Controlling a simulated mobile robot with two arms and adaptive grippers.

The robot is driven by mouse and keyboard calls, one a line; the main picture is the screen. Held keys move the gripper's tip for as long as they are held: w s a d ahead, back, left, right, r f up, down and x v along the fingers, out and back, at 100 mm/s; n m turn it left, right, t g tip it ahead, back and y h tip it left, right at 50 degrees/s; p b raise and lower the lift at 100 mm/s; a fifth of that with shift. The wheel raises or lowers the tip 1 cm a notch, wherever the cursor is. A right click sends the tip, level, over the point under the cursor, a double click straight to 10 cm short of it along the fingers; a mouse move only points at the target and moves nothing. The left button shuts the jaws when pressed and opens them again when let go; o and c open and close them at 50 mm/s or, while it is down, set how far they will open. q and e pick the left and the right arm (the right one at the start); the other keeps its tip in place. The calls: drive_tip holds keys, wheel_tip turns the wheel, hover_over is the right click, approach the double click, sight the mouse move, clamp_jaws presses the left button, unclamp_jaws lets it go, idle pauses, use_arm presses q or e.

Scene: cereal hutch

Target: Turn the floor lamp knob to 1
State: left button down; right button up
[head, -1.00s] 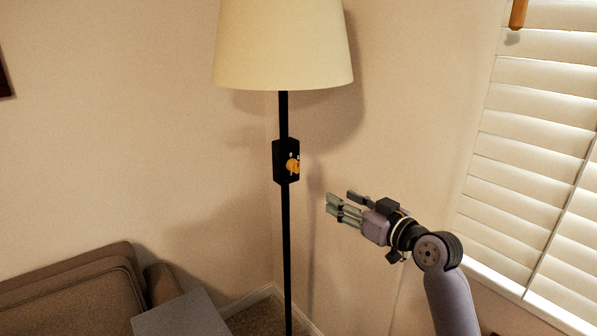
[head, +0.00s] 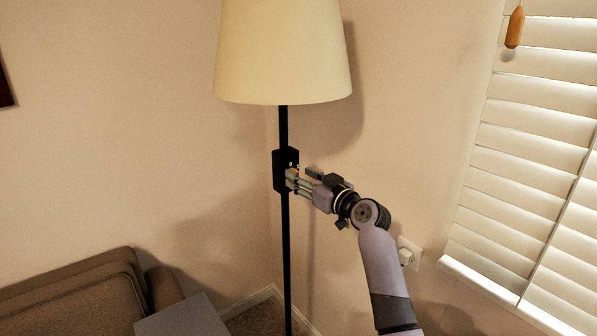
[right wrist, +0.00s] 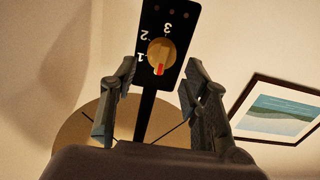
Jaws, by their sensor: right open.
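The floor lamp (head: 283,50) has a cream shade and a thin black pole. Its black control box (head: 279,170) sits on the pole below the shade. The orange-tan knob (right wrist: 161,54) shows in the right wrist view, with a red mark pointing down in that picture, away from the 3 and not lined up with the 1 at its left. My right gripper (head: 302,175) is open at the box and partly hides the knob in the head view. In the wrist view its fingers stand either side of the knob, with no clear contact. My left gripper is not in view.
A brown sofa (head: 75,298) and a grey flat-topped piece (head: 183,318) stand at the lower left. White window blinds (head: 530,150) are at the right. A framed picture (right wrist: 288,108) shows in the wrist view.

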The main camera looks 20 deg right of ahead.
drive_tip(key=shift+x, duration=1.1)
drive_tip(key=shift+c, duration=0.2)
clamp_jaws()
drive_tip(key=shift+d+m, duration=0.1)
drive_tip(key=shift+m, duration=0.2)
drive_tip(key=m, duration=0.4)
drive_tip(key=shift+d+m+p, duration=0.2)
drive_tip(key=shift+m+p, duration=0.2)
drive_tip(key=m, duration=0.2)
drive_tip(key=m+p, duration=0.1)
drive_tip(key=m, duration=0.3)
drive_tip(key=shift+w+d+f+p, duration=0.15)
drive_tip(key=shift+d+f+p, duration=0.05)
drive_tip(key=shift+f+p, duration=0.15)
drive_tip(key=shift+m, duration=0.3)
